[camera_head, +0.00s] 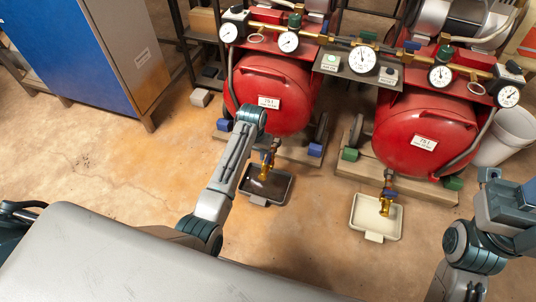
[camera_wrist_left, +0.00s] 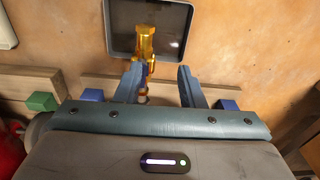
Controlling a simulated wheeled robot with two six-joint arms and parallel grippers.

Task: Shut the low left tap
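The low left tap (camera_head: 268,160) is a brass fitting under the left red tank, above a dark drip tray (camera_head: 285,189). In the left wrist view, the tap's brass body (camera_wrist_left: 145,42) hangs over the tray (camera_wrist_left: 112,50). A small blue piece, perhaps its handle, shows low between my fingers. My left gripper (camera_wrist_left: 160,72) is open, its two fingers on either side of the tap's lower part. I cannot tell whether they touch it. In the head view my left forearm hides most of this gripper. My right arm is at the right edge, its fingertips not discernible.
A second tap (camera_head: 385,205) with a blue handle hangs over a pale tray (camera_head: 364,213) under the right red tank (camera_head: 425,130). Gauges (camera_head: 362,60) and brass pipes run above both tanks. A blue cabinet (camera_head: 75,45) stands at left. The floor in front is clear.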

